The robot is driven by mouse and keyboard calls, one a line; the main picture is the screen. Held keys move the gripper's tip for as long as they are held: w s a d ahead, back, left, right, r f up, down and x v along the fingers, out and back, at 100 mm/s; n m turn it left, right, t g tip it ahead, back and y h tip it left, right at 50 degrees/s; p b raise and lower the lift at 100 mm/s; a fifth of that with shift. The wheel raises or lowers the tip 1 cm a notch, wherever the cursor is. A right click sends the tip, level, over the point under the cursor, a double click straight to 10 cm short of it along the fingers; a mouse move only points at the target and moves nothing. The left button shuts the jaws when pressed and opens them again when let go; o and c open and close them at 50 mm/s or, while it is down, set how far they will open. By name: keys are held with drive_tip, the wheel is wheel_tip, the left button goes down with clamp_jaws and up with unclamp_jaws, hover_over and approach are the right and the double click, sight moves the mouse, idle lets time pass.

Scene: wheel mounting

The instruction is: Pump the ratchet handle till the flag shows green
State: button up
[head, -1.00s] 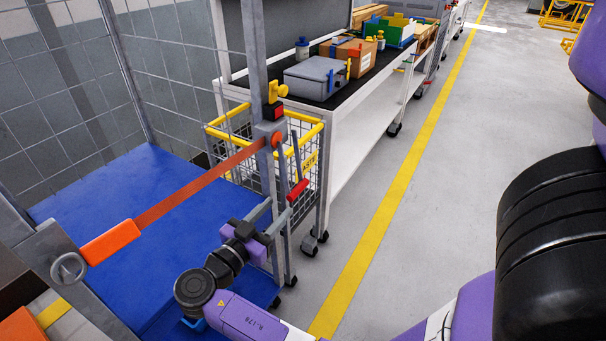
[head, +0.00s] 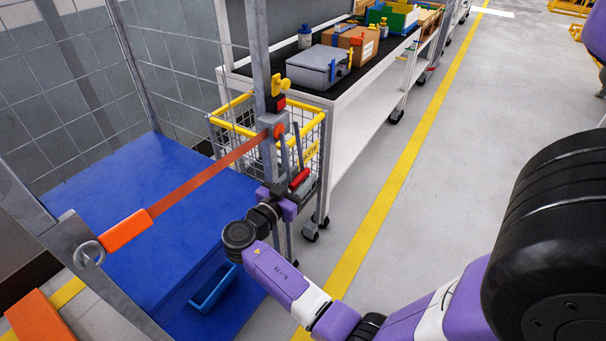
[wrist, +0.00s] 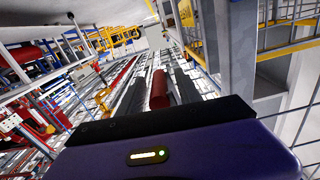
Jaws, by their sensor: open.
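The ratchet handle's red grip (head: 299,179) hangs at the near side of the grey post. My gripper (head: 292,187) is open at this grip. In the wrist view the red grip (wrist: 159,90) lies between my two dark fingers (wrist: 158,76), with gaps on both sides; I see no clamping. The ratchet body (head: 270,130) sits on the post, with an orange strap (head: 200,186) running from it to an orange tensioner piece (head: 127,231). The flag (head: 277,104) above the ratchet shows red, below a yellow part (head: 281,84).
A wire basket with a yellow rim (head: 230,106) stands just behind the post. A white bench (head: 350,140) with boxes is beyond it. A blue platform (head: 130,200) and a small blue bin (head: 212,288) are at left.

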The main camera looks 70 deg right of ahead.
drive_tip(key=shift+s+d, duration=0.2)
drive_tip(key=shift+d, duration=0.4)
clamp_jaws()
idle(1.1)
